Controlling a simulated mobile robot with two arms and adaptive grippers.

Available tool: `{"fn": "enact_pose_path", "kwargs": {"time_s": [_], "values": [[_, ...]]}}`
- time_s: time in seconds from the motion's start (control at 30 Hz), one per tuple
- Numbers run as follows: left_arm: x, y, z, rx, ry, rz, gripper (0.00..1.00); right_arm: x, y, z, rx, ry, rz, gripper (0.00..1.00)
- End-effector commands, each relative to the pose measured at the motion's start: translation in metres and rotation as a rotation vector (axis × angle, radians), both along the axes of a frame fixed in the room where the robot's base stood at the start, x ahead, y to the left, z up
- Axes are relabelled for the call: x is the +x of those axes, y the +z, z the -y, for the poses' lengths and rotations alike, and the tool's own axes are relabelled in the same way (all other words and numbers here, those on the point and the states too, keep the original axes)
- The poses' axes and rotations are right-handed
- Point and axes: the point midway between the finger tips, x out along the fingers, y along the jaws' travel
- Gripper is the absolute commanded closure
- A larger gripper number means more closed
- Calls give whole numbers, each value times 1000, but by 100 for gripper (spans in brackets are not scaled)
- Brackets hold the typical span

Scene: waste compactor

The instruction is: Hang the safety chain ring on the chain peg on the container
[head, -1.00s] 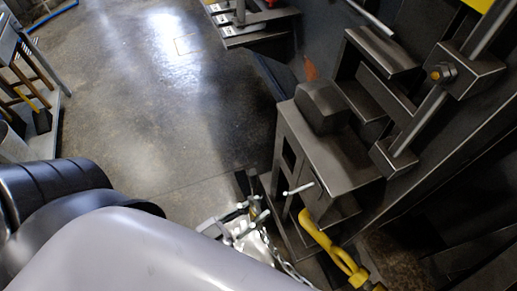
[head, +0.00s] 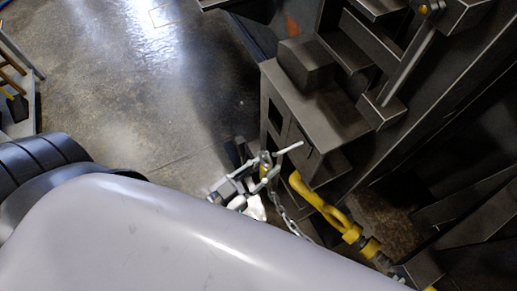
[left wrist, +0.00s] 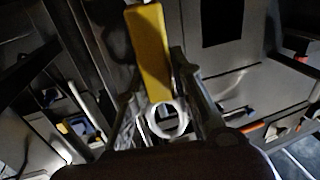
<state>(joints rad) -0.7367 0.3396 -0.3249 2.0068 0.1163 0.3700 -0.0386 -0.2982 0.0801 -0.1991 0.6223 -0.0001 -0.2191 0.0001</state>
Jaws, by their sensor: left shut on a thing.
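My left gripper (head: 258,176) is at the container's side in the head view, largely behind my own pale arm link. In the left wrist view its fingers (left wrist: 160,100) are shut on the silver safety chain ring (left wrist: 166,122). A yellow flat piece (left wrist: 150,50) lies just beyond the ring. The chain (head: 290,218) hangs from the gripper down to the right. The chain peg (head: 290,147), a pale thin rod, sticks out from the dark metal container (head: 318,105). Its free end is close to the gripper's tip. I cannot tell whether the ring touches it. My right gripper is out of view.
A yellow hook-like fitting (head: 325,206) sits below the peg, right of the chain. Dark steel beams and a rod (head: 408,65) fill the right side. Open concrete floor (head: 150,90) lies to the left, with a stand (head: 20,90) at the far left.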

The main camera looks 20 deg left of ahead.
Motion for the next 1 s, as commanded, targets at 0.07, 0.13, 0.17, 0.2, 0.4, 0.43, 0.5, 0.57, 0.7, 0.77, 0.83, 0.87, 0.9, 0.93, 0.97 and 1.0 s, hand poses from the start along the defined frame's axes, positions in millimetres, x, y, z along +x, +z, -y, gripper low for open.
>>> {"fn": "enact_pose_path", "kwargs": {"time_s": [0.07,0.13,0.17,0.2,0.4,0.43,0.5,0.57,0.7,0.77,0.83,0.87,0.9,0.93,0.97,1.0], "values": [[4,0,3,-3,0,4,100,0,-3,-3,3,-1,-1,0],[8,-1,6,-3,0,3,100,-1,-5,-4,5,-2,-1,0],[9,-1,7,-3,0,4,100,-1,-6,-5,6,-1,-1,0],[11,-1,8,-2,0,5,100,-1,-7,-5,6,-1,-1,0],[21,-1,16,-3,1,4,100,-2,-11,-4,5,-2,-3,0],[22,-2,17,-2,1,5,100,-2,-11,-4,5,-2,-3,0],[25,-2,19,-2,1,4,100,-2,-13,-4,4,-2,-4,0],[28,-2,22,-2,0,5,100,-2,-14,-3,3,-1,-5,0],[33,-5,26,-2,0,4,100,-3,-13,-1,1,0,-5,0],[34,-7,27,-1,0,3,100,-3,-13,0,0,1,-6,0],[36,-9,28,-2,0,4,100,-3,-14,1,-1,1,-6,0],[37,-9,29,-1,0,3,100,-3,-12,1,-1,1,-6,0],[37,-10,29,-1,0,3,100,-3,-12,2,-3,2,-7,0],[37,-10,29,-1,0,3,100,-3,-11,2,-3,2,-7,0],[38,-11,29,-1,0,2,100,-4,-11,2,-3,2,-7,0],[38,-12,29,-1,0,2,100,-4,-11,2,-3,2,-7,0]]}}
